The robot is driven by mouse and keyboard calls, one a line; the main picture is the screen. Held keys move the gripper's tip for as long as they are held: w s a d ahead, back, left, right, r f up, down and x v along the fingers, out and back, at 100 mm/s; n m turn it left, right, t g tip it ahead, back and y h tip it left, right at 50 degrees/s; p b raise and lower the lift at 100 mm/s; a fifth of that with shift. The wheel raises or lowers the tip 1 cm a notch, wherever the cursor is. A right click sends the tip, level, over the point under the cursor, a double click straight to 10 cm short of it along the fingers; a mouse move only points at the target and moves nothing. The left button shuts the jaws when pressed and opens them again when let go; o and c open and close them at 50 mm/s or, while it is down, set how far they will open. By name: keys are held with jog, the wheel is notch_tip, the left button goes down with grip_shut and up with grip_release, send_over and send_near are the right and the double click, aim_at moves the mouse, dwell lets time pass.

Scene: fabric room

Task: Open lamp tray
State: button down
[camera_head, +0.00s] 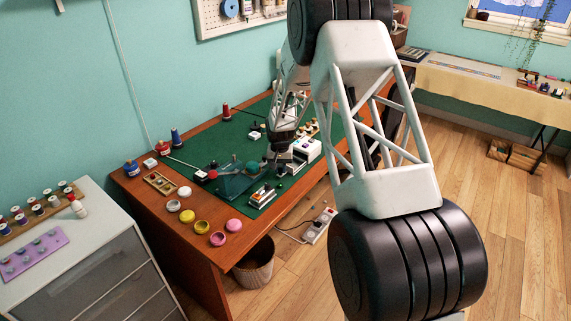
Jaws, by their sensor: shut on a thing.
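My gripper (283,151) points down over the green mat on the wooden desk, at the left side of a small white box (308,149). It is shut on a small dark part low beside this box, which looks like the lamp tray (285,158). The tray is very small in this view. The fingertips and their exact contact cannot be made out, nor how far the tray stands out from the box. My arm covers part of the desk behind the box.
The green mat (205,150) holds a dark translucent block (228,182) and a small rack (262,195) near the gripper. Several coloured jars (217,239) line the desk's front left edge. Spools stand at the back left. Free mat shows behind the block.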

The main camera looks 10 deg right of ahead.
jog(key=shift+a+r, duration=0.1)
jog(key=c, duration=1.3)
grip_release()
jog(key=shift+s, duration=0.1)
jog(key=shift+o, duration=0.2)
jog(key=shift+r, duration=3.85)
